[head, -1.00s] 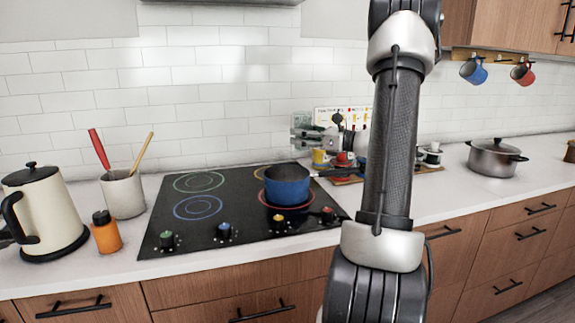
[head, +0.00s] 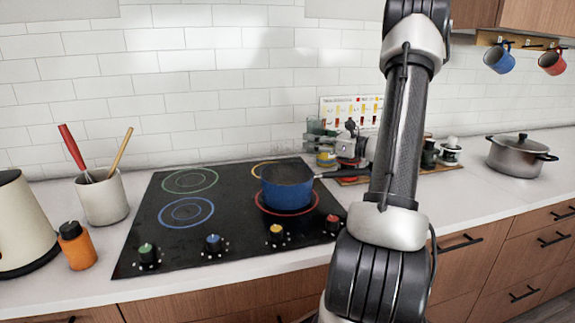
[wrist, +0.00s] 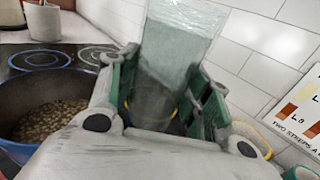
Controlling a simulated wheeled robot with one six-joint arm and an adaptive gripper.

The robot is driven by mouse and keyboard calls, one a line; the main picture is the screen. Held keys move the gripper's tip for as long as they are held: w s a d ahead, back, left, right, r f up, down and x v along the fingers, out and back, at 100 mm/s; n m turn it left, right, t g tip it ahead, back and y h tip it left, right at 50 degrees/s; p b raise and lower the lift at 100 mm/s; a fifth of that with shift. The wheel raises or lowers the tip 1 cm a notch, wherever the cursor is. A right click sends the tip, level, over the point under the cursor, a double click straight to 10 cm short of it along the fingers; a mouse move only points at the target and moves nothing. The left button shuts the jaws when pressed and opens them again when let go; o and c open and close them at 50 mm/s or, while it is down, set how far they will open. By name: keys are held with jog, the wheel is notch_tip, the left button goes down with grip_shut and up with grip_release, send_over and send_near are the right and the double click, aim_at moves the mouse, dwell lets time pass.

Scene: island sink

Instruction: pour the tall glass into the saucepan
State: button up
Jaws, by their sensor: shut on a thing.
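The tall glass (wrist: 180,55) is clear, with a grey-green tint in its lower part. My gripper (wrist: 165,85) is shut around it, with green-lined fingers on either side. In the head view my gripper (head: 326,143) shows small beside the arm, behind and right of the saucepan. The blue saucepan (head: 286,188) stands on the red-ringed burner, its dark handle pointing right behind my arm. In the wrist view the saucepan (wrist: 14,106) is at the left and holds brown, grainy contents. The glass is beside the saucepan; its base is partly hidden by my gripper.
The black hob (head: 170,235) has several knobs along its front. A utensil crock (head: 104,198), an orange jar (head: 76,247) and a cream kettle (head: 20,225) stand left. A lidded pot (head: 518,157) stands right. A chart (head: 350,112) stands against the tiles.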

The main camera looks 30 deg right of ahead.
aim_at(310, 154)
jog(key=shift+a+f, duration=0.1)
dwell(0.3)
jog(key=shift+s+a+f+n+g, duration=0.2)
jog(key=shift+f+n+g, duration=0.15)
jog(key=shift+n, duration=0.55)
jog(key=shift+a+n+h, duration=0.35)
jog(key=shift+n+h, duration=0.05)
jog(key=shift+n, duration=0.6)
jog(key=shift+s+a+f+n, duration=0.1)
jog(key=shift+a+f+n, duration=0.1)
jog(key=shift+n, duration=0.2)
jog(key=shift+a+f+n, duration=0.1)
jog(key=shift+f+n, duration=0.05)
jog(key=shift+n, duration=0.15)
jog(key=shift+g+h, duration=0.25)
jog(key=shift+h, duration=0.05)
jog(key=shift+s+a+r+n, duration=0.1)
jog(key=shift+a+r+n, duration=0.3)
jog(key=shift+n, duration=0.2)
jog(key=shift+d+f+n+h, duration=0.1)
jog(key=shift+f+n+h, duration=0.2)
jog(key=shift+n, duration=0.45)
jog(key=shift+f+n+h, duration=0.1)
jog(key=shift+n+h, duration=0.25)
jog(key=shift+n, duration=0.35)
jog(key=shift+d+f+n+h, duration=0.1)
jog(key=shift+f+n+h, duration=0.2)
jog(key=shift+n, duration=0.45)
